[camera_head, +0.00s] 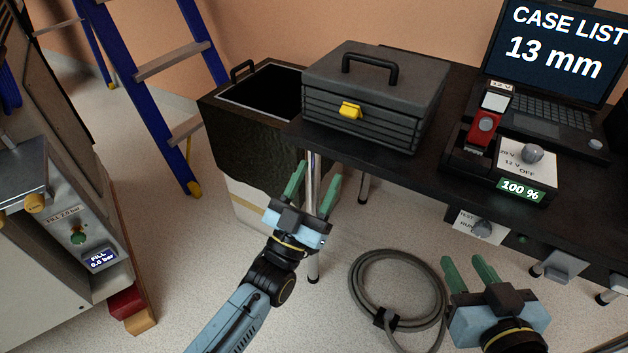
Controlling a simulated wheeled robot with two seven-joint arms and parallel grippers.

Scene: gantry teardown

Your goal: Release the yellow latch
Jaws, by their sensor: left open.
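The yellow latch (350,110) is on the front face of a dark grey toolbox (414,104) with a black top handle. The toolbox lid is down, and the box stands on the dark table at the left end. My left gripper (314,183) is open and empty, below the latch and a little to its left in the picture, apart from it. Its green fingers point up toward the table edge. My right gripper (470,268) is at the lower right, below the table edge, with nothing visible between its green fingers.
A laptop (545,60) and a charger with a red tool (485,128) and a grey knob (532,153) stand on the table (430,178) at right. A black open bin (225,110) is at left. A coiled grey hose (362,290) lies on the floor. A blue ladder (158,98) stands behind.

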